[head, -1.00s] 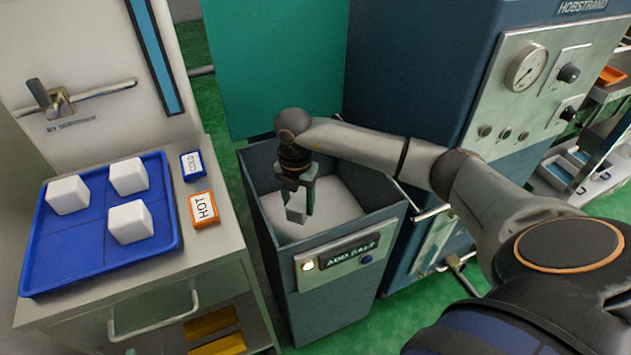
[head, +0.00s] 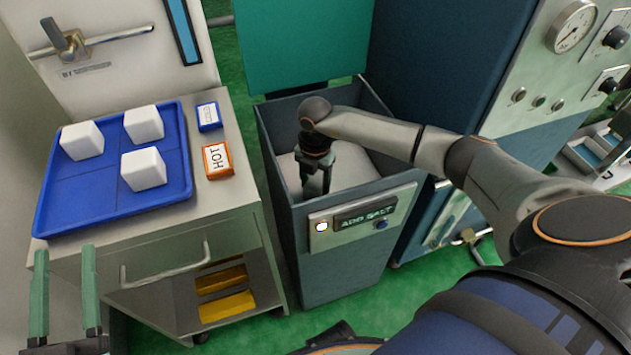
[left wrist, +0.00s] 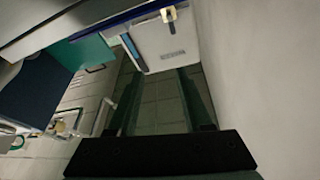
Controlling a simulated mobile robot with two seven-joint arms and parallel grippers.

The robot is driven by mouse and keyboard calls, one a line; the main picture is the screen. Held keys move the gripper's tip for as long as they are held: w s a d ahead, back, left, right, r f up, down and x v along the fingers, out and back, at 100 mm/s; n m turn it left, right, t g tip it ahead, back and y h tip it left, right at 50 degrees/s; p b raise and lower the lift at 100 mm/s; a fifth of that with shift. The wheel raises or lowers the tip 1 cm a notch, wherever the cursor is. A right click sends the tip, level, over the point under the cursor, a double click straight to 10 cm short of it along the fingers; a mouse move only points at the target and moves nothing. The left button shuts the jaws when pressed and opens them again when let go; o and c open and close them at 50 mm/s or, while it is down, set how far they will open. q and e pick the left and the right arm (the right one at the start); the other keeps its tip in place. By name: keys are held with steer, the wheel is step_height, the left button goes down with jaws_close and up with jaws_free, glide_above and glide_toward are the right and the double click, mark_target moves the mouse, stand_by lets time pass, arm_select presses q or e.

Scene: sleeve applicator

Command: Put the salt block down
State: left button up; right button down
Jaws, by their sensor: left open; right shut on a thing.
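My right gripper (head: 316,185) reaches down inside the open blue-grey bin (head: 296,212) labelled ADD SALT. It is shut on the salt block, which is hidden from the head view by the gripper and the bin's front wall. White salt (head: 361,172) fills the bottom of the bin. I cannot tell whether the block touches it. My left gripper (head: 65,255) is open and empty at the lower left, in front of the cart. Its fingers (left wrist: 158,100) also show apart in the left wrist view.
A blue tray (head: 85,205) with three white blocks stands on the cart (head: 190,228), beside a blue COLD box (head: 208,116) and an orange HOT box (head: 217,160). A blue machine (head: 440,60) with a gauge stands right of the bin.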

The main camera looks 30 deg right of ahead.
mark_target(315, 192)
step_height(315, 192, down, 3)
steer(key=shift+f+b, duration=0.15)
steer(key=shift+b, duration=0.3)
arm_select(q)
steer(key=r+h, duration=0.1)
steer(key=s+r+m+t+h, duration=0.1)
steer(key=r, duration=0.1)
steer(key=s+r+m+h, duration=0.1)
steer(key=r, duration=0.1)
steer(key=shift+s+d+r+t, duration=0.15)
steer(key=shift+s+d+t, duration=0.1)
steer(key=shift+t, duration=0.15)
arm_select(e)
steer(key=shift+f, duration=0.15)
steer(key=shift+c, duration=1.1)
jaws_free()
arm_select(q)
steer(key=shift+s+r+m, duration=0.2)
steer(key=shift+r+m, duration=0.1)
steer(key=shift+r, duration=0.05)
